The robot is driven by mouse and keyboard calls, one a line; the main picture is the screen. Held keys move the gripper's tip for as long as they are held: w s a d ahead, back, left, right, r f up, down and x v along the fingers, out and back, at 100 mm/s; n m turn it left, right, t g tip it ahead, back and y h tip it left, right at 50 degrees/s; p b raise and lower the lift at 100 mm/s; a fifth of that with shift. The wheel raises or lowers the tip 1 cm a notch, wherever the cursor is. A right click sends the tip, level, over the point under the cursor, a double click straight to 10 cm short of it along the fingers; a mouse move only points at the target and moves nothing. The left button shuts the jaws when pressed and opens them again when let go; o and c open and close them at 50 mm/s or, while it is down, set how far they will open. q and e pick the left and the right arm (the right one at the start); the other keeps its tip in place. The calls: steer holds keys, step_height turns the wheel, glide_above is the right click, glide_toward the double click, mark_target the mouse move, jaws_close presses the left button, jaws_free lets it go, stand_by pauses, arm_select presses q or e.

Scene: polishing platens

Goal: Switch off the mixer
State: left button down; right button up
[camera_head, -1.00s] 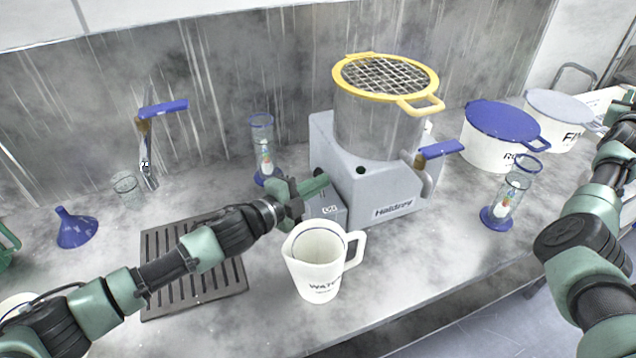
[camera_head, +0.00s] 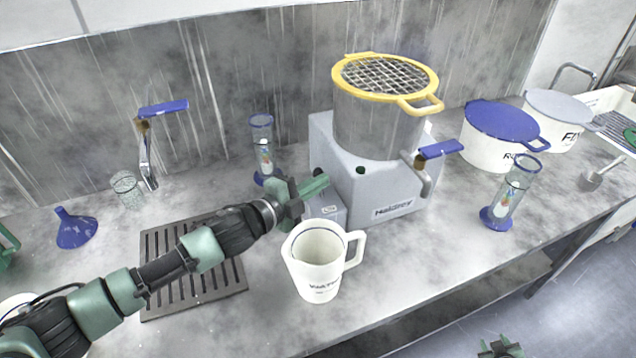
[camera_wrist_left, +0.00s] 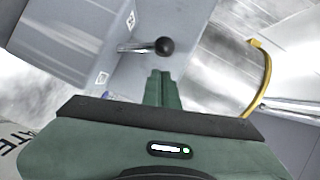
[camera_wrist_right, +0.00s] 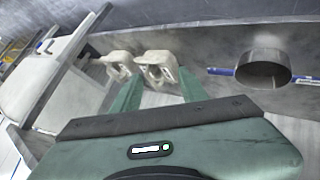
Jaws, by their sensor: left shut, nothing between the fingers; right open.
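The mixer (camera_head: 352,195) is a grey machine with a steel bowl (camera_head: 375,128) under a yellow-rimmed mesh lid (camera_head: 388,76). My left gripper (camera_head: 322,183) is shut and empty beside the mixer's left side. In the left wrist view, a metal lever with a black ball knob (camera_wrist_left: 165,46) sticks out from the mixer's grey housing (camera_wrist_left: 75,35). The shut fingertips (camera_wrist_left: 162,76) sit just below that knob in the picture; I cannot tell whether they touch it. In the head view the knob is not clear. My right gripper (camera_head: 500,348) is low at the bottom edge, open and empty (camera_wrist_right: 158,85).
A white jug (camera_head: 315,265) stands close below my left gripper. A dark drain grate (camera_head: 165,300) lies under the left arm. A blue-handled tap (camera_head: 440,150) is at the mixer's right. Blue-based glass cylinders (camera_head: 497,215) and lidded pots (camera_head: 485,150) stand around.

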arm_select(q)
steer(key=shift+s+d, duration=0.1)
steer(key=shift+r+p, duration=0.2)
steer(key=shift+p, duration=0.15)
steer(key=shift+w+f, duration=0.1)
steer(key=shift+w, duration=0.1)
arm_select(e)
steer(key=s+a+f+g+y, duration=0.1)
steer(key=s+a+f, duration=0.3)
steer(key=s+a, duration=0.6)
steer(key=s+a+f+g+y, duration=0.2)
steer(key=s+a+f, duration=0.3)
steer(key=s+a, duration=0.5)
steer(key=s+a+f+g+y, duration=0.1)
steer(key=s+a+f+g, duration=0.3)
steer(key=s+a, duration=0.6)
steer(key=shift+s+f+y, duration=0.15)
steer(key=shift+s+y, duration=0.15)
steer(key=shift+s, duration=0.15)
arm_select(q)
steer(key=shift+s+a, duration=0.1)
steer(key=shift+a, duration=0.1)
